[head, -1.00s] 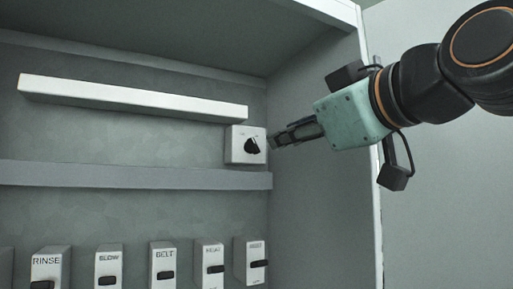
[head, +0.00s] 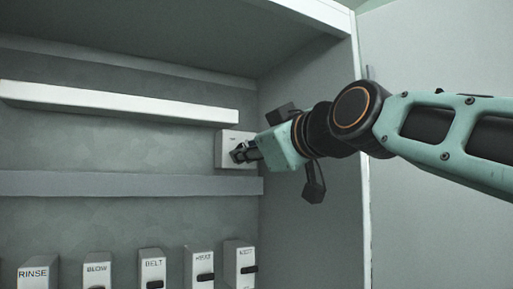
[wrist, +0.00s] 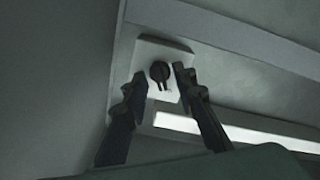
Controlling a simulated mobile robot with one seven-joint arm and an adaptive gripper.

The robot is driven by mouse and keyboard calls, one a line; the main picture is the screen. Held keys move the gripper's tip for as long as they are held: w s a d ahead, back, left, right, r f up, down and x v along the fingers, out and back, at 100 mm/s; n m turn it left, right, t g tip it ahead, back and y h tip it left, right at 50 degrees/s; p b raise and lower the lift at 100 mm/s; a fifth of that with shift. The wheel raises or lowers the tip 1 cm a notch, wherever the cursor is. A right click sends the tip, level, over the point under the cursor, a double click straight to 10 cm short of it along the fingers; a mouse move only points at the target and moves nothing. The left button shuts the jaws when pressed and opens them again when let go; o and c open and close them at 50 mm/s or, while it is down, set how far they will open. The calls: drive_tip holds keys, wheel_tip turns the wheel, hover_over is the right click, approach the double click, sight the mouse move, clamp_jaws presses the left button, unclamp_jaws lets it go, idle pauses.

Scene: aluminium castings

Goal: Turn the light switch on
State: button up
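The light switch is a white box (head: 224,150) with a black rotary knob, mounted on the back wall near the right corner of the recess. In the wrist view its knob (wrist: 160,73) shows on the white plate (wrist: 150,50), with small unreadable marks beside it. My gripper (head: 240,153) is in front of the box and hides the knob in the head view. In the wrist view my gripper (wrist: 158,88) is open, one finger on each side of the knob. I cannot tell whether the fingers touch it.
A long white bar (head: 120,104) runs along the back wall left of the switch. A grey ledge (head: 110,184) runs below. Several labelled switch boxes, such as BELT (head: 152,268), line the bottom. A side wall (head: 310,200) stands close on the right.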

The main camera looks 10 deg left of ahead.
drive_tip(key=shift+c, duration=0.4)
clamp_jaws()
drive_tip(key=shift+m, duration=0.3)
drive_tip(key=m+b, duration=0.3)
drive_tip(key=m, duration=0.8)
drive_tip(key=shift+m, duration=0.3)
drive_tip(key=shift+o, duration=0.4)
unclamp_jaws()
